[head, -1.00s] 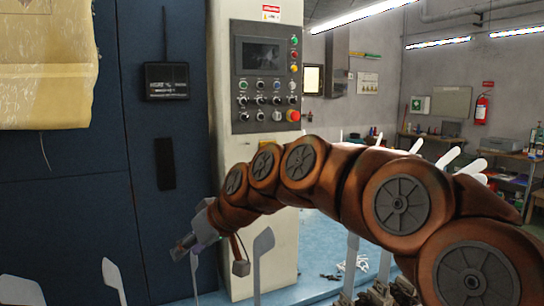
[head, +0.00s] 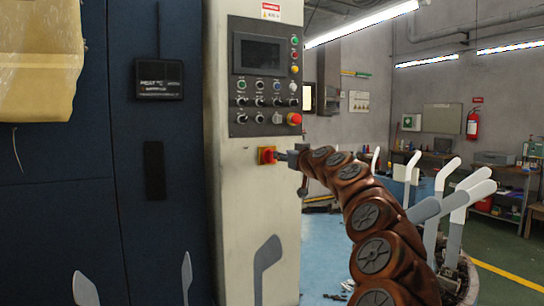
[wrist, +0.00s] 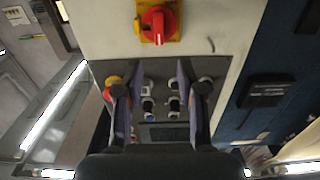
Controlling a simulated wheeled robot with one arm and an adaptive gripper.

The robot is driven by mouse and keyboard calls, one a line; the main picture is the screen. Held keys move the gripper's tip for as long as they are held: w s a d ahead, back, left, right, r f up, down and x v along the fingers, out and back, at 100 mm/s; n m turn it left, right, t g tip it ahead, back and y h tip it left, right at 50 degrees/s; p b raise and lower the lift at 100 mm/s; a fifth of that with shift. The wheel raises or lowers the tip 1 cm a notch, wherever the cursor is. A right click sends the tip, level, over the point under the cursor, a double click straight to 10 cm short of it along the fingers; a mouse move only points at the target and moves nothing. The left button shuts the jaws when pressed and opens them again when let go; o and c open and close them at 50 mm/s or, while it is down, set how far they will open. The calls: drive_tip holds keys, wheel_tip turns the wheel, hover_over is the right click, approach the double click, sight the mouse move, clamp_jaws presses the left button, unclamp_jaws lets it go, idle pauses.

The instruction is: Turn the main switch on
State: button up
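The main switch is a red rotary knob on a yellow plate (head: 266,155), on the right part of the cream cabinet front below the control panel. In the wrist view the red knob (wrist: 157,22) is at the top, beyond the fingertips, with its handle lying along the picture's vertical. My gripper (head: 287,157) is just right of the switch in the head view. In the wrist view my gripper (wrist: 156,76) has its two fingers apart with nothing between them. I cannot tell the exact gap to the knob.
The control panel (head: 265,100) with a screen, several buttons and a red emergency stop (head: 294,119) is above the switch. A blue cabinet (head: 60,215) stands left. Several pale upright boards (head: 445,175) stand at right around my arm. Blue floor (head: 325,250) is open right of the cabinet.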

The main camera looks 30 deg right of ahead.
sight(271, 156)
drive_tip(key=w+p, duration=0.2)
drive_tip(key=w, duration=0.5)
drive_tip(key=shift+d, duration=0.35)
drive_tip(key=shift+w, duration=0.2)
idle(0.3)
clamp_jaws()
idle(0.3)
